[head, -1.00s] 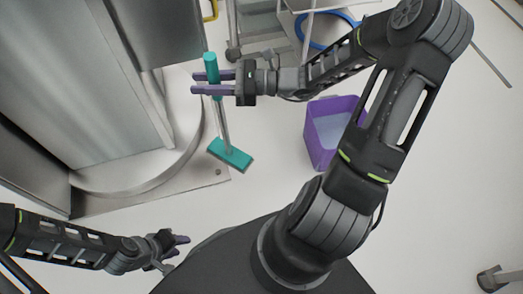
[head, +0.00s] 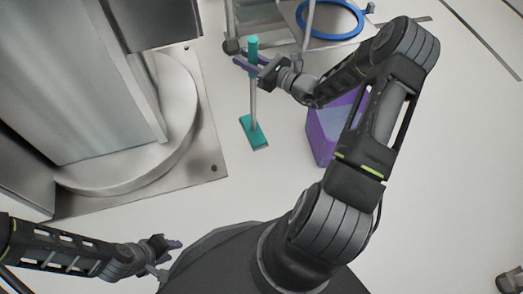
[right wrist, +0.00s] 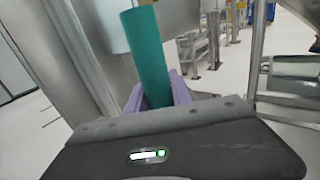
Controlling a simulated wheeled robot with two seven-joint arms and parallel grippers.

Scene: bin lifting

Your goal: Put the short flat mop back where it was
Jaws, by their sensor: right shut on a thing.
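The short flat mop has a teal grip (head: 252,46), a grey shaft and a flat teal head (head: 254,132). It stands nearly upright in the head view, left of the purple bin. My right gripper (head: 249,61) is shut on the mop's grip near its top. The teal grip (right wrist: 147,55) also shows between the purple fingers in the right wrist view. Whether the mop head touches the floor I cannot tell. My left gripper (head: 174,244) is at the lower left, away from the mop; its finger gap is not clear.
A purple bin (head: 318,137) stands on the floor, partly behind my right arm. A metal trolley (head: 285,42) with a blue ring (head: 331,20) is at the top. A steel machine on a floor plate (head: 209,150) fills the left.

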